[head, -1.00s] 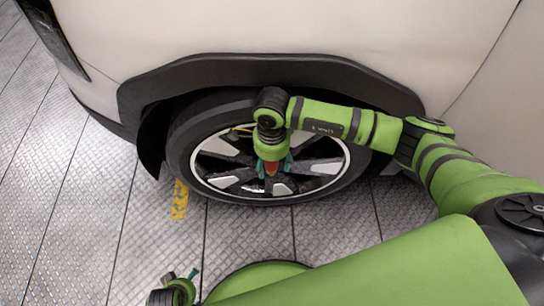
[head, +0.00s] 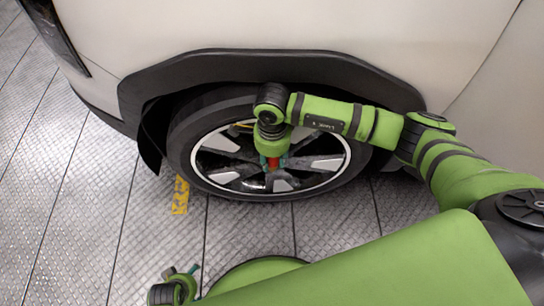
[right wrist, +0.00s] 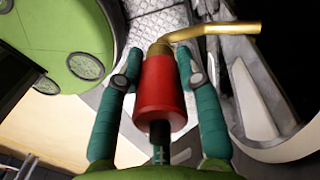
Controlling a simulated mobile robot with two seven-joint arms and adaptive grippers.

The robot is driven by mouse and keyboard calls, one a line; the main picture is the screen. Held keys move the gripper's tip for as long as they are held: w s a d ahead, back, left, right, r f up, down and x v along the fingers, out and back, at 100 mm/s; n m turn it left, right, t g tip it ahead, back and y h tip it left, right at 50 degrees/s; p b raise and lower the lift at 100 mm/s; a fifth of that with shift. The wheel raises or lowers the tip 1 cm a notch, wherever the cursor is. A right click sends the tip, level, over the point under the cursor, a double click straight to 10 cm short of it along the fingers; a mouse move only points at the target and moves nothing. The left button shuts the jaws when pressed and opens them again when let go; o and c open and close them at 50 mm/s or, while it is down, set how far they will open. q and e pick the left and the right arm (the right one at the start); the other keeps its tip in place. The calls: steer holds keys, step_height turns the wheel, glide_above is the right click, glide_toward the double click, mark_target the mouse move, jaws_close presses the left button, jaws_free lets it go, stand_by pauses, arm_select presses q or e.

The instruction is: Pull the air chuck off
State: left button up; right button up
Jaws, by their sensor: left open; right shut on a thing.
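The air chuck is a red cylinder (right wrist: 162,90) with a bent brass tube (right wrist: 215,31) at its far end. My right gripper (right wrist: 155,72) is shut on the red body, with a teal finger on each side. In the head view the red chuck (head: 273,163) shows in front of the wheel, below my right wrist. The brass tip points right in the wrist view; whether it touches a valve cannot be told. My left gripper (head: 181,272) is open and empty low in the head view, away from the wheel.
The wheel (head: 207,174) sits under the dark arch trim (head: 270,66) of a pale vehicle body (head: 250,25). Part of a yellow line shows behind my right wrist. The patterned floor (head: 75,225) is clear at left, with a yellow marking (head: 180,195).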

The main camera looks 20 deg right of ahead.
steer(key=shift+d+r, duration=0.1)
steer(key=shift+r, duration=0.35)
steer(key=shift+r+p, duration=1.85)
steer(key=shift+r, duration=0.5)
